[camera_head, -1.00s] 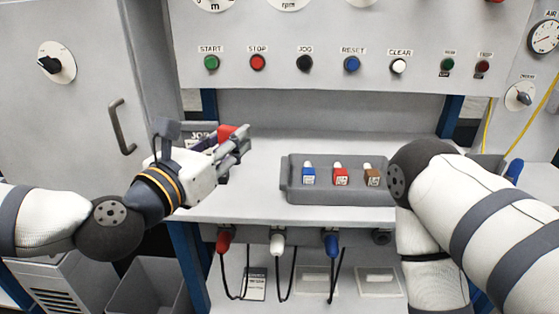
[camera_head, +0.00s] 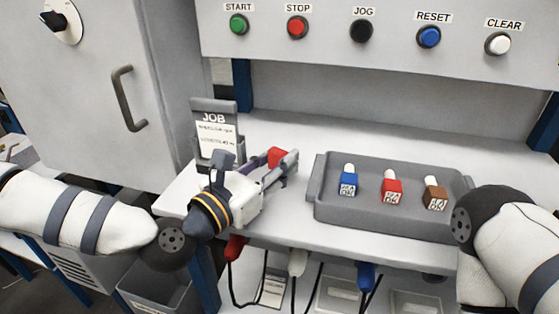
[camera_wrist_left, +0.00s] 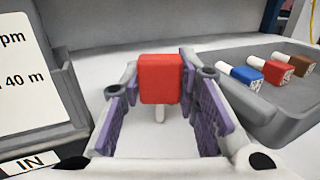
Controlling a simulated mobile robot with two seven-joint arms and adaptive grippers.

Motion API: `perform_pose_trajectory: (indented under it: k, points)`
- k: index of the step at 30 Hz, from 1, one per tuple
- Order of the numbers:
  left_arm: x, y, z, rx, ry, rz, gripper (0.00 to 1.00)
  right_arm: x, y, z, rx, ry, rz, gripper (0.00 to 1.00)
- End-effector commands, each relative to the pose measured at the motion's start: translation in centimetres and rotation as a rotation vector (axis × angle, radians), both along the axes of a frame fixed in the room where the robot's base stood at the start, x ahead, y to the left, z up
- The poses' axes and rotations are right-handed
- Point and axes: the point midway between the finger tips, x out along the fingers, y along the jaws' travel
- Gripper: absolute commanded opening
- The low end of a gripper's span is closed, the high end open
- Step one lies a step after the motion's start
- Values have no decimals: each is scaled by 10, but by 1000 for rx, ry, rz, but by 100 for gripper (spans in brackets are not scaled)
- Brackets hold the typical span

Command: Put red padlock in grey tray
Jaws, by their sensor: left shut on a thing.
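The red padlock (camera_head: 275,156) is a red block held at the fingertips of my left gripper (camera_head: 284,162), above the white bench. In the left wrist view the red padlock (camera_wrist_left: 160,78) sits between the purple-padded fingers, with a pale stub below it. My left gripper is shut on it. The grey tray (camera_head: 318,190) lies on the bench just right of the gripper. It holds a blue piece (camera_head: 348,182), another red piece (camera_head: 391,188) and a brown piece (camera_head: 434,194), each white-topped, in a row. My right gripper is out of view; only the right arm shows.
A grey JOB card holder (camera_head: 216,132) stands behind and left of the left gripper. A panel with coloured buttons (camera_head: 362,30) rises behind the bench. Red, white and blue plugs (camera_head: 297,262) hang under the bench front. The tray's left end and front strip look bare.

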Motion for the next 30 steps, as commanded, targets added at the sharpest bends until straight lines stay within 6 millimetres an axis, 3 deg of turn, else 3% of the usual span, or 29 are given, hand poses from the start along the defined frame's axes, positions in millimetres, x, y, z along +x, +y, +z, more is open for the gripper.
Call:
perform_pose_trajectory:
  k: [5,6,8,19,30]
  points:
    - [0,0,-4,-1,1,0,0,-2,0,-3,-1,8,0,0]
    - [0,0,-2,0,-1,0,37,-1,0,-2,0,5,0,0]
    - [0,0,-2,0,-1,0,48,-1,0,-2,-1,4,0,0]
    - [-2,1,4,0,-5,0,48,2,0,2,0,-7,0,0]
    - [-64,48,0,-2,3,3,48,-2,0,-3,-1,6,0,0]
